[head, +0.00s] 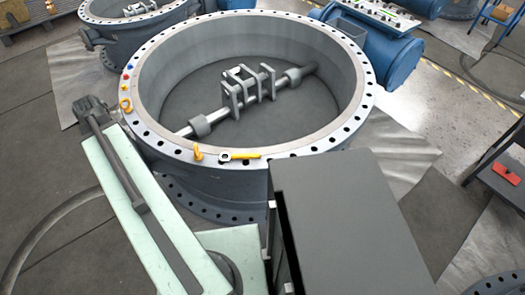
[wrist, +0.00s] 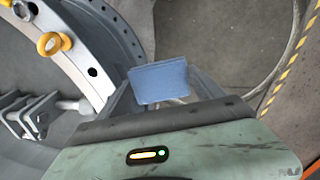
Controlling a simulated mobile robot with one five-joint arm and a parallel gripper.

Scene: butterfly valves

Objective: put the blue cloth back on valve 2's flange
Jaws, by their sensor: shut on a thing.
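The blue cloth (wrist: 160,82) shows in the wrist view as a folded, flat, roughly rectangular piece. My gripper (wrist: 162,92) is shut on it, with a grey finger on each side. The flange of the large grey valve (wrist: 72,68) curves past on the left, apart from the cloth in the picture. In the head view this valve's flange (head: 330,133) is a wide ring with bolt holes. No valve number is readable. The cloth cannot be made out in the head view, where my arm reaches along the valve's left side.
On the flange are orange lifting eyes (head: 197,153), a yellow-handled tool (head: 240,155) and small red and blue pieces at the left. A second valve (head: 125,20) stands behind. A blue cylinder (head: 385,60) is at the back right. A hose (head: 35,235) lies on the left floor.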

